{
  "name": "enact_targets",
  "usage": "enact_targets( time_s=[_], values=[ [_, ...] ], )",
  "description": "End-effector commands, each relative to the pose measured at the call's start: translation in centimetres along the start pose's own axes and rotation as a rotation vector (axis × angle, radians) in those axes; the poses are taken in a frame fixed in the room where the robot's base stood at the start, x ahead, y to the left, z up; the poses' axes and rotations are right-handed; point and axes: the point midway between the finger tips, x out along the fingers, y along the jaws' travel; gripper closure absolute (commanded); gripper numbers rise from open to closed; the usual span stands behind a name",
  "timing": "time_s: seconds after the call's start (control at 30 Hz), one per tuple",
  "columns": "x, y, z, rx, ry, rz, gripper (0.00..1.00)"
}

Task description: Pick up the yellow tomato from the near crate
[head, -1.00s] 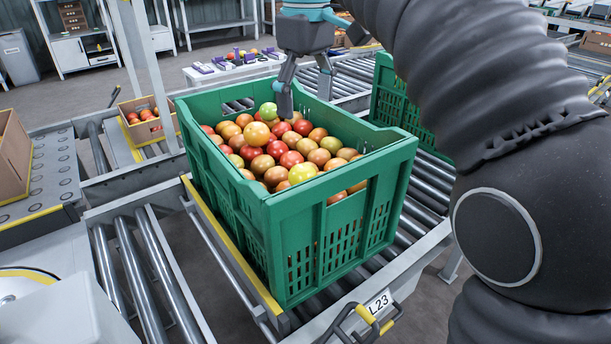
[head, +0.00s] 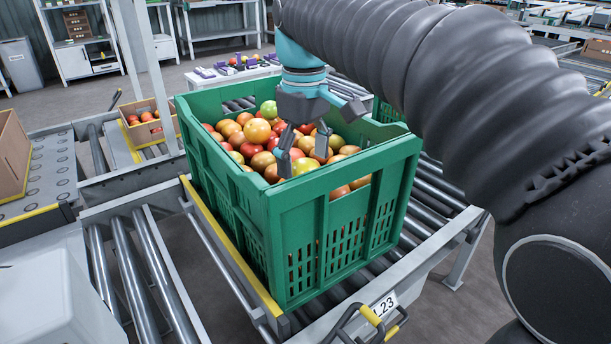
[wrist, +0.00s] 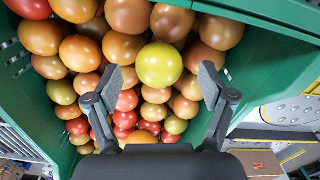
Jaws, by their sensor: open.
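The near crate (head: 343,205) is a green slatted crate filled with red, orange and greenish tomatoes. The yellow tomato (head: 304,167) lies on top of the heap toward the crate's near end, partly hidden by a finger in the head view. In the wrist view the yellow tomato (wrist: 159,65) is in full sight, with orange tomatoes around it. My gripper (head: 303,158) is open and empty, pointing down inside the crate's outline. In the wrist view the fingers of my gripper (wrist: 162,80) stand apart on either side below the yellow tomato; contact cannot be told.
The green crate walls rise close around the heap; one wall (wrist: 270,15) shows near the tomatoes in the wrist view. The crate stands on a roller conveyor (head: 425,213). Another green crate (head: 388,112) is behind it. A cardboard box (head: 150,107) with tomatoes stands at left.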

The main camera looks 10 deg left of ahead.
Motion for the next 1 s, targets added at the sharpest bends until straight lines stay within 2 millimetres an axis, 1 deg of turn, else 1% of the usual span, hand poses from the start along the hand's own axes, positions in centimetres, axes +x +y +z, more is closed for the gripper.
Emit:
enact_targets(
  time_s=[0.03,0.13,0.43,0.47,0.5,0.57,0.6,0.63,1.0],
  values=[
    [0.9,0.0,0.0,0.0,-0.001,0.0,0.18],
    [1.7,0.0,0.0,0.0,-0.001,0.0,0.18],
    [1.9,0.0,0.0,-0.001,0.0,0.0,0.18],
    [1.9,0.0,0.0,-0.001,0.0,0.0,0.26],
    [1.9,0.0,0.0,-0.001,0.0,0.0,0.36],
    [1.9,0.0,0.0,-0.001,0.0,0.0,0.51],
    [1.9,0.0,0.0,-0.001,0.0,0.0,0.61],
    [1.9,0.0,0.0,-0.001,0.0,0.0,0.65],
    [1.6,0.0,0.0,-0.001,0.001,0.0,0.65]
  ],
)
